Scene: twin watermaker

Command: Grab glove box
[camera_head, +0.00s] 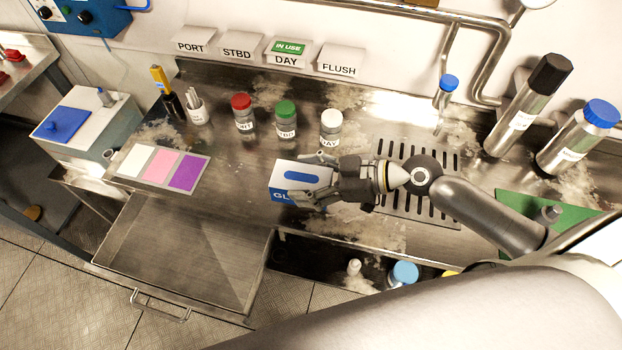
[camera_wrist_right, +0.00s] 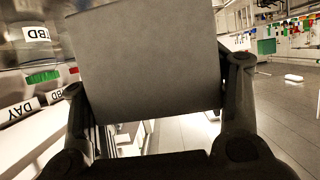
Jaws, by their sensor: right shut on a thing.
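The glove box (camera_head: 284,178) is a white and blue box with a blue oval on top and the letters "GL" on its front. It is in the middle of the head view, at the bench's front edge. My right gripper (camera_head: 318,184) reaches in from the right and is shut on the glove box, with fingers on both sides. In the right wrist view the box (camera_wrist_right: 150,65) is a plain grey face between the two fingers (camera_wrist_right: 160,110). Whether the box touches the bench is hard to tell. My left gripper is not in view.
Bottles with red (camera_head: 243,112), green (camera_head: 286,120) and white (camera_head: 331,126) lids stand behind the box. An open drawer (camera_head: 185,255) juts out at the front left. A colour card (camera_head: 162,168) lies left of the box. Metal cylinders (camera_head: 528,105) stand at the right.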

